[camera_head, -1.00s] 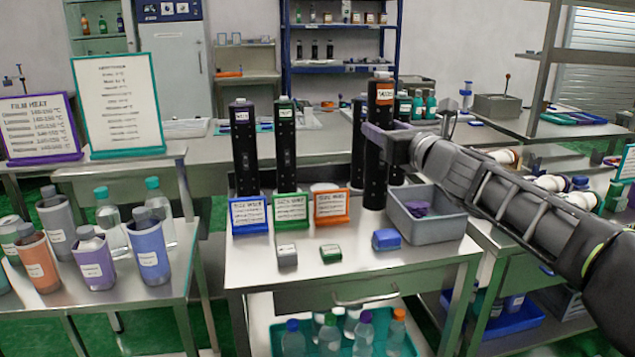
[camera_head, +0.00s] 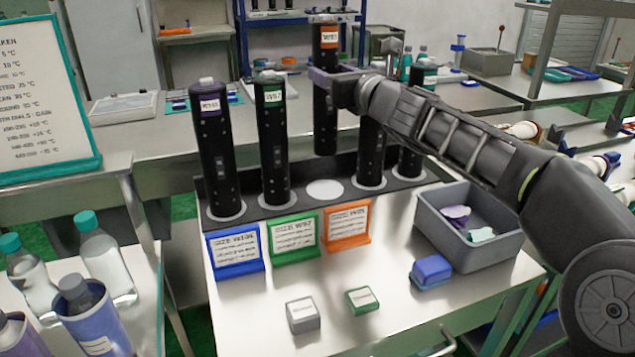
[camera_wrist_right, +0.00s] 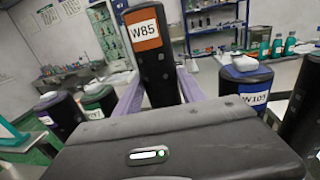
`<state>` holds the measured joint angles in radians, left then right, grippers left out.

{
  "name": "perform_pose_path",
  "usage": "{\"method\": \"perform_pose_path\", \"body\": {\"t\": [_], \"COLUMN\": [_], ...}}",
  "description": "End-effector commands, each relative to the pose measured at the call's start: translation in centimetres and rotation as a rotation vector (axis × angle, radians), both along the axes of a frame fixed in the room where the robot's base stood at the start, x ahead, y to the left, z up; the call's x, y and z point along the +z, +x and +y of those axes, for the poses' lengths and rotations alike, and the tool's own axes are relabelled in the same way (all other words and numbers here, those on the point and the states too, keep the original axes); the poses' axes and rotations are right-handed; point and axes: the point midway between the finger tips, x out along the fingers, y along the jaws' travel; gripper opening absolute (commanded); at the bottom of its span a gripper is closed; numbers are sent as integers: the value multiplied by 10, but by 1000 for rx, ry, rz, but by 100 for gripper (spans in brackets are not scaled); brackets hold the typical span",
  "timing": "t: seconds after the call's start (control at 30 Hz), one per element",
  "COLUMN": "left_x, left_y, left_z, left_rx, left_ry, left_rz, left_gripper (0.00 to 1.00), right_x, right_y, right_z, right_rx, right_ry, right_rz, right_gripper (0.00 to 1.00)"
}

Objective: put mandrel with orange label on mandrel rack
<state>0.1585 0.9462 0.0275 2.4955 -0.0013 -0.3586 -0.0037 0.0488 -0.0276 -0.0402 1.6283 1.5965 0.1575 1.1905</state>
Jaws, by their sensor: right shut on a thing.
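The mandrel with the orange label (camera_head: 327,110), a black upright cylinder marked W85, is in my right gripper (camera_head: 330,80). The gripper's purple fingers are shut around its upper part. The label also shows in the right wrist view (camera_wrist_right: 145,32). The mandrel rack (camera_head: 298,198) is a dark strip along the back of the steel table. Its empty round light seat (camera_head: 325,190) lies below the mandrel, whose lower end is apart from it. Purple-label (camera_head: 215,150) and green-label (camera_head: 272,140) mandrels stand in the left seats. My left gripper is not in view.
More black mandrels (camera_head: 371,155) stand right of the empty seat, partly behind my arm. Blue, green and orange size signs (camera_head: 347,227) stand before the rack. A grey bin (camera_head: 470,245) is at right. Small blocks (camera_head: 303,315) and a blue box (camera_head: 430,272) lie in front.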

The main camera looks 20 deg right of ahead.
Motion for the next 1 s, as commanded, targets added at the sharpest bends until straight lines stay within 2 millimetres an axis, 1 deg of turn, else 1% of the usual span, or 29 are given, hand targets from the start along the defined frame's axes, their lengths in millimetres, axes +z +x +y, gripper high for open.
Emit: {"method": "perform_pose_path", "body": {"t": [0.17, 0.27, 0.37, 0.6, 0.7, 1.0], "left_x": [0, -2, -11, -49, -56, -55], "left_y": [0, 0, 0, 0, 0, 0], "left_z": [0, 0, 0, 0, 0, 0], "left_rx": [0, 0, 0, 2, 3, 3], "left_ry": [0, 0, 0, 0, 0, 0], "left_rz": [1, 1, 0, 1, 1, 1], "left_gripper": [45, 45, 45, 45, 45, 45], "right_x": [2, 0, -11, -53, -62, -61], "right_y": [0, 0, 0, 0, 0, 0], "right_z": [0, 0, 0, 0, 0, 0], "right_rx": [1, 1, 1, 1, 1, 1], "right_ry": [0, 0, 0, 2, 1, -1], "right_rz": [-3, -3, -2, -2, -3, -3], "right_gripper": [0, 0, 0, 0, 0, 0]}}
